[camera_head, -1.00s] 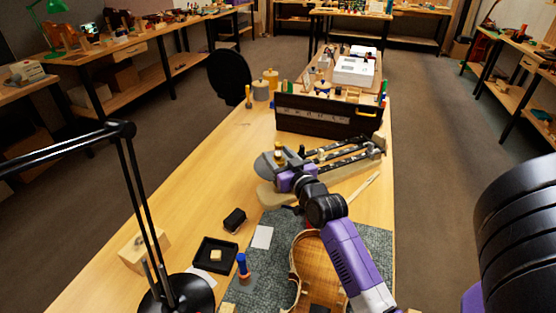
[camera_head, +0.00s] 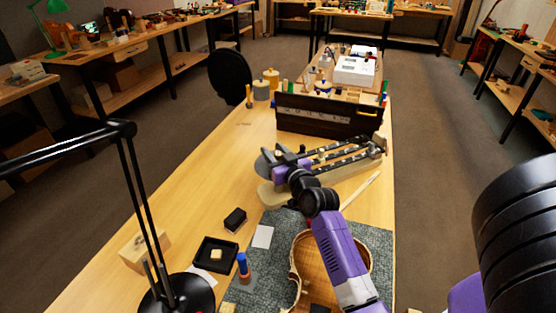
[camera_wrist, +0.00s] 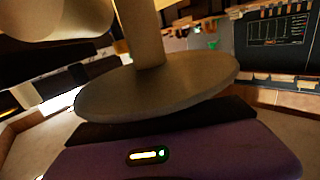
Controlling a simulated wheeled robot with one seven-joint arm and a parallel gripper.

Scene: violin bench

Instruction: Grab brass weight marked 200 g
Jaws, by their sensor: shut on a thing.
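My gripper (camera_head: 287,158) is over the far part of the bench, at the near side of a long dark case. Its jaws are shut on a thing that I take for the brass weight. The fingers hide most of it in the head view, and no 200 g mark is readable. A grey disc (camera_head: 262,165) shows at the left of the gripper. In the wrist view, a round disc (camera_wrist: 180,85) with a stem (camera_wrist: 140,35) is close above my purple gripper body. A tan cylinder shape (camera_wrist: 55,18) is at the upper left, cut off by the edge.
The dark case (camera_head: 330,117) stands behind the gripper. A rack with dark strips (camera_head: 345,155) lies to its right. A violin body (camera_head: 310,262) lies on the grey mat (camera_head: 375,240) nearer. A black tray (camera_head: 214,254) and lamp (camera_head: 122,131) are left.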

